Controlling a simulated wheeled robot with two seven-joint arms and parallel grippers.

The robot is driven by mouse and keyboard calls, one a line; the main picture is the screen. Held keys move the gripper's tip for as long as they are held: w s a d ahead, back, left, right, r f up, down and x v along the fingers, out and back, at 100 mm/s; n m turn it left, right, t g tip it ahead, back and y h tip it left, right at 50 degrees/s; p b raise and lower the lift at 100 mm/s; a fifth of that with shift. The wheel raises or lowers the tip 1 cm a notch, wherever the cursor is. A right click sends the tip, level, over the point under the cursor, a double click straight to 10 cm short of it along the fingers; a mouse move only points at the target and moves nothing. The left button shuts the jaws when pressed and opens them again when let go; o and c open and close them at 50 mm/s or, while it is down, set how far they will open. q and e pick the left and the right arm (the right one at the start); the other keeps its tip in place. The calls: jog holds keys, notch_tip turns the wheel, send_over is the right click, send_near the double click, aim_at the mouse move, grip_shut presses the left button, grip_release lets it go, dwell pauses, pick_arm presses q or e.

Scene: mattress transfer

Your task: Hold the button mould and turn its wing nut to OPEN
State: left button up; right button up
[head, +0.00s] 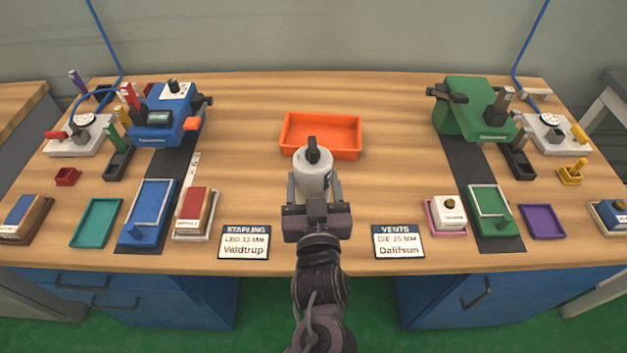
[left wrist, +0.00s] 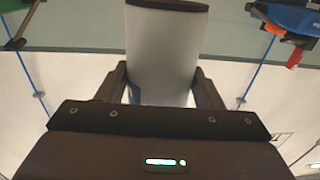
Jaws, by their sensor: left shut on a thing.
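Any OPEN mark is too small to read. My left gripper (head: 314,190) comes in from the front edge and is shut on the mould, one finger on each side. In the left wrist view the mould's grey body (left wrist: 165,55) fills the space between the fingers (left wrist: 163,88). Whether the mould's base touches the bench is hidden behind my gripper. My right gripper is not in view.
An orange tray (head: 320,153) lies just behind the mould. A blue machine (head: 165,118) stands at the left and a green machine (head: 466,98) at the right. Two signs, STAPLING (head: 244,243) and VENTS (head: 398,242), stand at the front edge. Bare wood lies on either side of the mould.

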pick_arm(q)
jog(key=shift+f+b, duration=0.3)
jog(key=shift+f, duration=0.25)
jog(key=shift+f+b, duration=0.4)
jog(key=shift+f, duration=0.3)
jog(key=shift+f+b, duration=0.6)
jog(key=shift+f, duration=0.45)
jog(key=shift+f+b, duration=0.4)
jog(key=shift+f, duration=0.3)
jog(key=shift+f+b, duration=0.4)
jog(key=shift+f, duration=0.3)
jog(key=shift+f+b, duration=0.4)
jog(key=shift+f, duration=0.3)
jog(key=shift+f, duration=0.1)
